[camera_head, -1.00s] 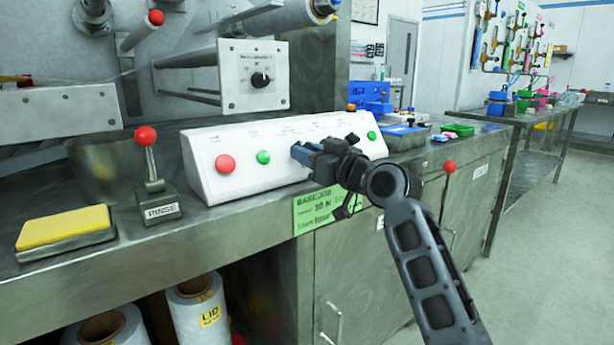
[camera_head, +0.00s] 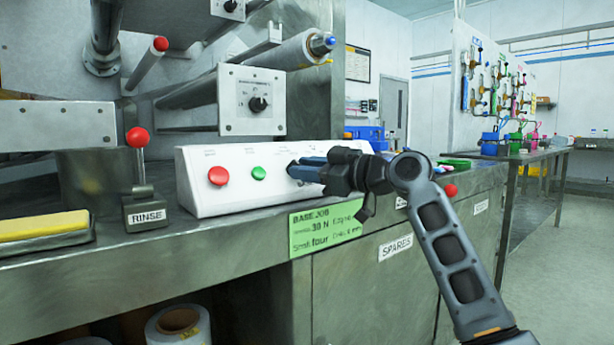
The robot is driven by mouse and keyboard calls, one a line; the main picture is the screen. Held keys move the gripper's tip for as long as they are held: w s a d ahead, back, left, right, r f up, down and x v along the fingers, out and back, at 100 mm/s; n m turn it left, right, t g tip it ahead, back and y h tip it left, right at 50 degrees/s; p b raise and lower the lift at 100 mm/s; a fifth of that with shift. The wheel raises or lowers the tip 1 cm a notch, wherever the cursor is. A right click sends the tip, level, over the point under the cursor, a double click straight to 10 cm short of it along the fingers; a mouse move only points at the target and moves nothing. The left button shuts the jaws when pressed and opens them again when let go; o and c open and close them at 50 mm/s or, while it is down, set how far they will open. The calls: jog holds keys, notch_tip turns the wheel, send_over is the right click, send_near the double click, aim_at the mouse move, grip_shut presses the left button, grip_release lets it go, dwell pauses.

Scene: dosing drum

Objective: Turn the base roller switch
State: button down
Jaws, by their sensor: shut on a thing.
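A white sloped control console (camera_head: 225,200) stands on the steel counter. It carries a red button (camera_head: 218,176) and a green button (camera_head: 258,173) left of my gripper. My gripper (camera_head: 294,170) is at the console's face, right of the green button, its blue fingers pointing left. It is shut on a small switch there, which the fingers mostly hide. The labels above the controls are too small to read, so I cannot confirm which is the base roller switch. A separate dark rotary knob (camera_head: 258,104) sits on a white plate above the console.
A red-balled RINSE lever (camera_head: 139,170) and a yellow sponge (camera_head: 42,224) are on the counter at left. A green BASE JOB note (camera_head: 327,228) hangs on the counter front. A roll (camera_head: 290,50) sticks out above. Another table (camera_head: 520,165) stands at right; the floor there is clear.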

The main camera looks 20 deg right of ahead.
jog(key=shift+a+r, duration=0.1)
jog(key=shift+r, duration=0.1)
jog(key=c, duration=1.2)
grip_release()
jog(key=shift+w, duration=0.1)
jog(key=shift+f, duration=0.1)
jog(key=p+v, duration=0.1)
jog(key=v, duration=0.7)
jog(key=shift+p, duration=0.4)
